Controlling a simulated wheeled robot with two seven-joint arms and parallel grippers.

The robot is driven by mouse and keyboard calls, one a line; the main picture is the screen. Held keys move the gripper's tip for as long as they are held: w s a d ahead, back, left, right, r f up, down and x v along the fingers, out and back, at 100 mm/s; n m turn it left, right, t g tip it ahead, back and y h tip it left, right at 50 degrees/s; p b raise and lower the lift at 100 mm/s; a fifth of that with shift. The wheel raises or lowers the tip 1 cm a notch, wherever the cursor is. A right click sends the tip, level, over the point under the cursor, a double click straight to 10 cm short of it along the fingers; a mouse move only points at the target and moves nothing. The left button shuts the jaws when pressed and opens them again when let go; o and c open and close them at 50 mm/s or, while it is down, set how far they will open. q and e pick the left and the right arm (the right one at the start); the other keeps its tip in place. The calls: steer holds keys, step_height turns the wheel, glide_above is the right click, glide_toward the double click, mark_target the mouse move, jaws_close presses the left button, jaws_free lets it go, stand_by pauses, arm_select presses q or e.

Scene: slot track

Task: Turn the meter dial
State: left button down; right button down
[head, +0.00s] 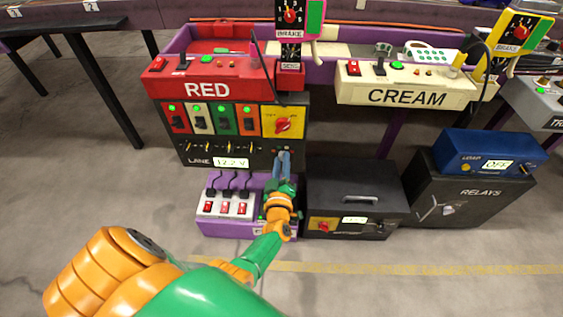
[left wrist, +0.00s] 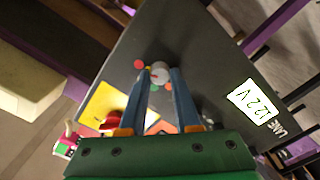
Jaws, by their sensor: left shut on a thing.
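The meter dial, a small grey round knob (left wrist: 157,72) ringed by coloured dots, sits on the black panel (left wrist: 215,65) in the left wrist view. My left gripper (left wrist: 160,76) has its two blue-grey fingers on either side of the dial, shut on it. In the head view the left gripper (head: 281,156) reaches the lower right of the black panel, and its fingers mostly hide the dial. The panel's meter display (head: 231,162) reads 12.2 V beside the word LANE, and it also shows in the left wrist view (left wrist: 251,101). My right gripper is not in view.
A yellow plate with a red knob (head: 283,124) is just above the left gripper. Several switches (head: 197,118) are to its left. A purple box with levers (head: 206,227) stands below. A black box with a handle (head: 358,190) stands to the right.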

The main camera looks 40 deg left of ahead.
arm_select(q)
steer(key=c, duration=0.6)
jaws_free()
steer(key=shift+c, duration=0.2)
steer(key=p+v, duration=0.2)
steer(key=v, duration=0.5)
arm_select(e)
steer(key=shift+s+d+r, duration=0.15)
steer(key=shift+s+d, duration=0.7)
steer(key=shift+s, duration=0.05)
